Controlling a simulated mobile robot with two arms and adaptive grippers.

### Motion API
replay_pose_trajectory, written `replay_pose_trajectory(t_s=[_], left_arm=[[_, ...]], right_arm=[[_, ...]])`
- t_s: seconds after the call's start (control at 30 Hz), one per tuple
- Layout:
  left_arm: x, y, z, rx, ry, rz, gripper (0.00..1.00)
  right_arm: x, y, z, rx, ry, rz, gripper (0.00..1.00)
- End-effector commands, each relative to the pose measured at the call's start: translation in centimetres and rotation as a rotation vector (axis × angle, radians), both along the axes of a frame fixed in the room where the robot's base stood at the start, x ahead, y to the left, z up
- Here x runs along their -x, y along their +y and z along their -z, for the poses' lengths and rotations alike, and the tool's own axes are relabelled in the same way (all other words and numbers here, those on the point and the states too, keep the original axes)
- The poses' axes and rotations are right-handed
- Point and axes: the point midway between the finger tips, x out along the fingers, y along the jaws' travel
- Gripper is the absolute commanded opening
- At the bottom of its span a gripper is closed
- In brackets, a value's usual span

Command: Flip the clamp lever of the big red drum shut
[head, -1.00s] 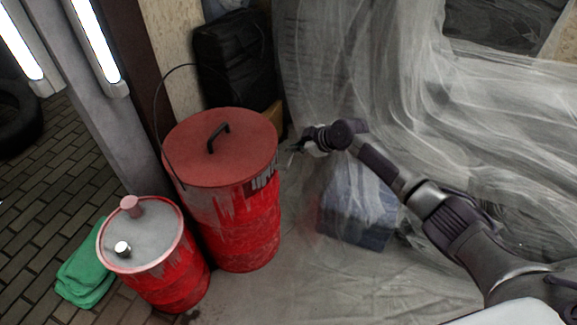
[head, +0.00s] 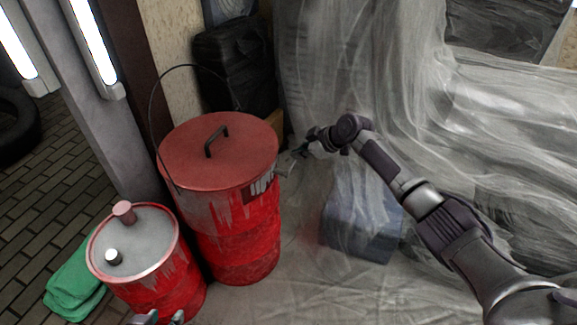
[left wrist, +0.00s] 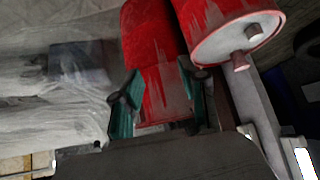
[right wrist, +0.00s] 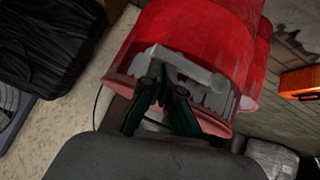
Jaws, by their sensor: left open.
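The big red drum (head: 235,235) stands upright with its red lid and black lid handle (head: 214,140) on top. My right gripper (head: 298,152) is beside the lid's right rim, with its fingertips drawn together. In the right wrist view, a pale grey bar that looks like the clamp lever (right wrist: 190,68) lies across the drum (right wrist: 200,30) just past my fingertips (right wrist: 163,88). I cannot tell whether they touch it. My left gripper (head: 163,318) shows at the bottom edge of the head view. In the left wrist view it is open and empty (left wrist: 162,100), with red drums beyond.
A smaller red drum (head: 165,285) with a pale top and two caps stands front left of the big one. A green cloth (head: 75,285) lies beside it. A blue box (head: 360,228) under clear sheeting is at right. A black bag (head: 232,65) is behind.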

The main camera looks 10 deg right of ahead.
Motion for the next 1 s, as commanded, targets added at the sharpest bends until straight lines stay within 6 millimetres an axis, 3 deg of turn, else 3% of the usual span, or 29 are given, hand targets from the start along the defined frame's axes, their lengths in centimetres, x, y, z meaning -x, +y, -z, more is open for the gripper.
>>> replay_pose_trajectory(t_s=[0.67,0.87,1.0], left_arm=[[-0.6,-0.2,-0.4,0.007,-0.032,0.003,0.43],[2.0,0.7,0.7,-0.024,0.112,-0.009,0.43],[5.3,1.8,1.6,-0.058,0.277,-0.022,0.43]], right_arm=[[0.0,0.0,0.1,0.002,0.002,0.001,0.0],[0.1,0.3,-0.8,0.002,0.001,0.0,0.0],[0.1,0.7,-1.6,0.0,0.001,0.001,0.0]])
